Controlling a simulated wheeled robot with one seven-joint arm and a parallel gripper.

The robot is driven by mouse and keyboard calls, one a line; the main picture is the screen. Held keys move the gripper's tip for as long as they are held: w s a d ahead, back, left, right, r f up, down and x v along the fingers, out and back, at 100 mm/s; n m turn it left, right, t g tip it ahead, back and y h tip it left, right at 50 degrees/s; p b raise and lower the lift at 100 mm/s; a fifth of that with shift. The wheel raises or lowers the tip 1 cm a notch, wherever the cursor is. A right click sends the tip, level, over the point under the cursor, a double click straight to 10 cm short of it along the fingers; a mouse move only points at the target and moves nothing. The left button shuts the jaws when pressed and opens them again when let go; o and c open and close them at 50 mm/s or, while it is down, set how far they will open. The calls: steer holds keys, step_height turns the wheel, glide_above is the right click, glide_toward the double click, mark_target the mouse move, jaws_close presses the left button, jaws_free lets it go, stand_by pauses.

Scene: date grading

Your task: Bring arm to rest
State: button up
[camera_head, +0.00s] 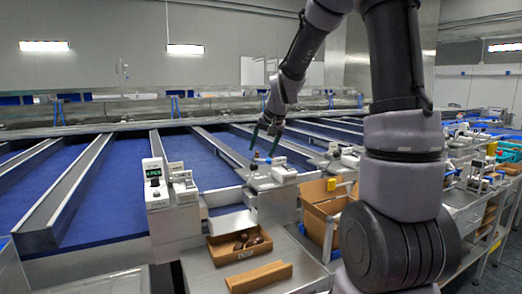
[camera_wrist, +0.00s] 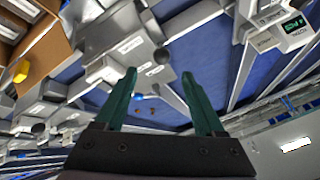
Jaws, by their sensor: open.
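My arm reaches forward and up in the head view, with its links filling the right of the picture. My gripper (camera_head: 265,137) is at its far end, above the grading stations, with its green fingers pointing down. In the wrist view my gripper (camera_wrist: 165,105) shows two green fingers spread apart with nothing between them. Past the fingers is a grey station surface with small dark items (camera_wrist: 155,70) that I cannot make out clearly.
A cardboard box (camera_head: 240,243) with several dates sits on the metal bench, with a cardboard piece (camera_head: 258,277) before it. An open carton (camera_head: 322,205) stands to the right. A scale with a display (camera_head: 155,183) stands left. Blue conveyor lanes (camera_head: 125,185) run behind.

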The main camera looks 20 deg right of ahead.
steer(key=s+r, duration=0.4)
steer(key=s, duration=0.5)
steer(key=s+d+r, duration=0.1)
steer(key=s+r, duration=0.2)
steer(key=s, duration=0.6)
steer(key=s+d+r, duration=0.1)
steer(key=s+r, duration=0.3)
steer(key=s, duration=0.5)
steer(key=shift+s+r+t+y, duration=0.3)
steer(key=shift+r+t, duration=0.05)
steer(key=shift+t, duration=0.05)
